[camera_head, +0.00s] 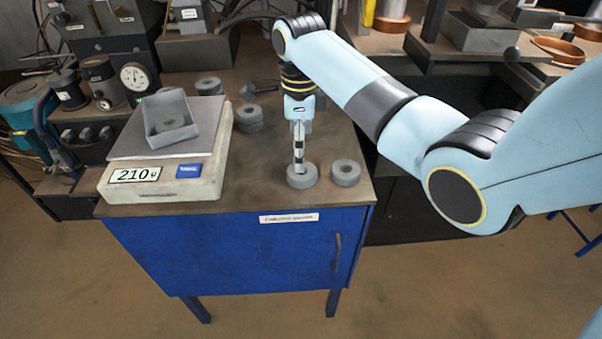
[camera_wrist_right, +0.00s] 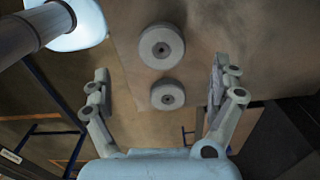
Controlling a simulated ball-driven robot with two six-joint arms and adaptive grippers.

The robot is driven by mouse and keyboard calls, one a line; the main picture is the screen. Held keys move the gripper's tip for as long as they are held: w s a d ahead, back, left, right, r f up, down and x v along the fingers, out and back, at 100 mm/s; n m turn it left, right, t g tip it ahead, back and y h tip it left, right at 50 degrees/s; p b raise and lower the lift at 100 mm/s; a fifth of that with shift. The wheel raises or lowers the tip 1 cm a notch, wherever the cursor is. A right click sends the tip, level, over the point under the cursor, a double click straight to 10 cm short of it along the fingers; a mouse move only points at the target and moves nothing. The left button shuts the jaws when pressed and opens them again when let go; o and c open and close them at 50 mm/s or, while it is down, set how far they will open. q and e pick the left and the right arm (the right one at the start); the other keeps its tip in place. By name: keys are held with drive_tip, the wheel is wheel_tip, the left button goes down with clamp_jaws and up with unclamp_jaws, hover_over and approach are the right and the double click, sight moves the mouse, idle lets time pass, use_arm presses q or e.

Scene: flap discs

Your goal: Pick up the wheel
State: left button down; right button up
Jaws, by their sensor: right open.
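A grey wheel (camera_head: 302,180), a thick flap disc with a centre hole, lies flat near the front edge of the bench. A second similar wheel (camera_head: 345,173) lies just to its right. My right gripper (camera_head: 299,166) points down over the left wheel and partly hides it. In the right wrist view the open gripper (camera_wrist_right: 160,80) has its fingers wide apart, with one wheel (camera_wrist_right: 167,100) between them and another wheel (camera_wrist_right: 162,35) further up. Nothing is held. My left gripper is not in view.
A scale (camera_head: 165,194) reading 210 g stands at left, with a grey open tray (camera_head: 185,108) holding a disc on it. The bench (camera_head: 235,196) is bare between scale and gripper. Gauges and machines crowd the back left.

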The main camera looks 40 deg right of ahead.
sight(302, 174)
wheel_tip(302, 174, down, 7)
drive_tip(key=shift+d+f, duration=0.1)
drive_tip(key=shift+d, duration=0.05)
idle(0.4)
drive_tip(key=c, duration=1.4)
